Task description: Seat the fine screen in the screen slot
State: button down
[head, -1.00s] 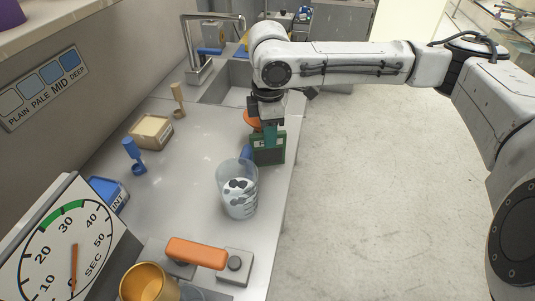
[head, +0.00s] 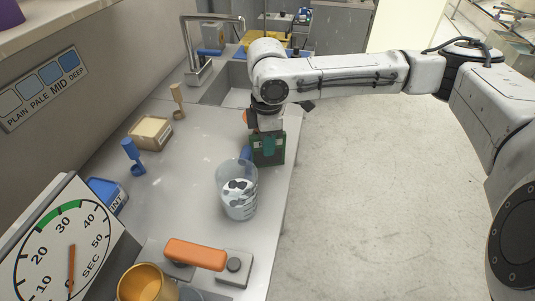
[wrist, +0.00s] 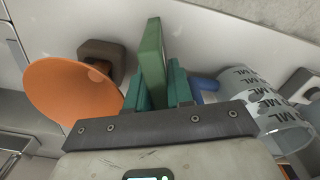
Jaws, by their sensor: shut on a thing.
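A flat dark green frame, apparently the fine screen (head: 260,156), is upright near the counter's right edge, just behind the clear jug. My gripper (head: 269,143) is above it with teal fingers closed on it. In the wrist view the green screen (wrist: 152,58) stands on edge between the two teal fingers of my gripper (wrist: 155,90). Its lower edge and any contact with the counter are unclear. I cannot make out the screen slot in either view.
A clear jug (head: 238,200) with a blue handle stands close in front of the screen. An orange dish (wrist: 70,95) is beside my gripper. An orange-handled fixture (head: 195,254), gold cup (head: 140,284) and dial (head: 62,250) are nearer.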

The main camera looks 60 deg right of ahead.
jog(key=shift+r, duration=0.15)
jog(key=shift+r, duration=0.2)
notch_tip(320, 180, up, 2)
jog(key=shift+r, duration=0.1)
jog(key=s+a+r+b, duration=0.4)
jog(key=s+r+b, duration=0.6)
jog(key=s, duration=0.3)
jog(key=shift+s+a+b, duration=0.15)
jog(key=shift+s+b, duration=0.05)
jog(key=shift+b, duration=0.7)
